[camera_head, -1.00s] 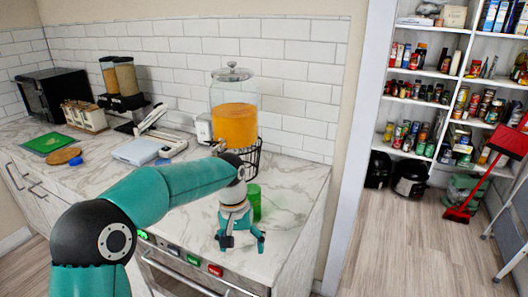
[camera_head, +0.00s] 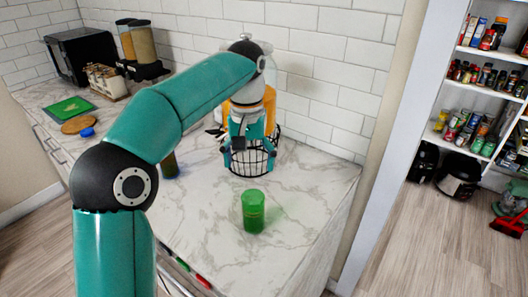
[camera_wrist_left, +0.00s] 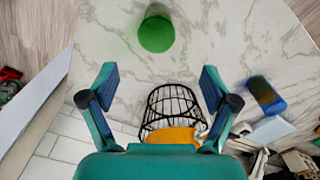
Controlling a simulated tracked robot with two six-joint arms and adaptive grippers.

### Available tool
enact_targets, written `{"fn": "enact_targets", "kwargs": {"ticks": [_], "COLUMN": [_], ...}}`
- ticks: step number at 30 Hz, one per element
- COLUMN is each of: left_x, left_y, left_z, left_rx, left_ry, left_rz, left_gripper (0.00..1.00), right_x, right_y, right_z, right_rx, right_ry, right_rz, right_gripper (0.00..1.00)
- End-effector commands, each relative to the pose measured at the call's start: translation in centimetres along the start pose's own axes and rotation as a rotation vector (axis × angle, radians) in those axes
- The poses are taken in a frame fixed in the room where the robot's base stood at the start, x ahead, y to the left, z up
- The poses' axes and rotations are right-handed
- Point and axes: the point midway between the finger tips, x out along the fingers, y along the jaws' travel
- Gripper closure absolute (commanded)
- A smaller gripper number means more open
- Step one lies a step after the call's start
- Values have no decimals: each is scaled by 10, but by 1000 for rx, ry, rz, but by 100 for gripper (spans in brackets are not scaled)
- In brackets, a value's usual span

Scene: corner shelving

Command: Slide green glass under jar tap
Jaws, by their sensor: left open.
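The green glass (camera_head: 253,212) stands upright on the marble counter, in front of the jar's wire stand and apart from it. It also shows at the top of the left wrist view (camera_wrist_left: 156,33). The jar of orange drink (camera_head: 287,104) sits on the black wire stand (camera_head: 262,166) and is partly hidden by my arm; its tap is not visible. My left gripper (camera_head: 250,163) is open and empty, pointing down in front of the jar. In the wrist view its fingers (camera_wrist_left: 160,78) are spread wide, with the glass beyond them. My right gripper is not in view.
A dark bottle-like item (camera_head: 170,165) stands left of the stand. A blue cap (camera_head: 87,132), a brown board (camera_head: 79,125) and a green board (camera_head: 69,107) lie farther left. The counter around the glass is clear, with its edge to the right.

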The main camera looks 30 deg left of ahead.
Motion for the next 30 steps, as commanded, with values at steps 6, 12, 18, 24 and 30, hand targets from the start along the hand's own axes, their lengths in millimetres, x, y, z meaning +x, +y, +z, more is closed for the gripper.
{"fn": "enact_targets", "kwargs": {"ticks": [6, 12, 18, 24, 30], "left_x": [0, 6, 28, 65, 104], "left_y": [10, 13, 14, 13, 13], "left_z": [-2, -3, -3, -2, -2], "left_rx": [19, 25, 26, 25, 26], "left_ry": [0, -2, -3, -5, -6], "left_rz": [0, -1, -1, -2, -2], "left_gripper": [13, 13, 13, 13, 13], "right_x": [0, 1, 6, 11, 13], "right_y": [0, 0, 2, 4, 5], "right_z": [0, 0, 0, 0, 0], "right_rx": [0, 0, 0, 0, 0], "right_ry": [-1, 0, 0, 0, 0], "right_rz": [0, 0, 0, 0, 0], "right_gripper": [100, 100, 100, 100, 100]}}
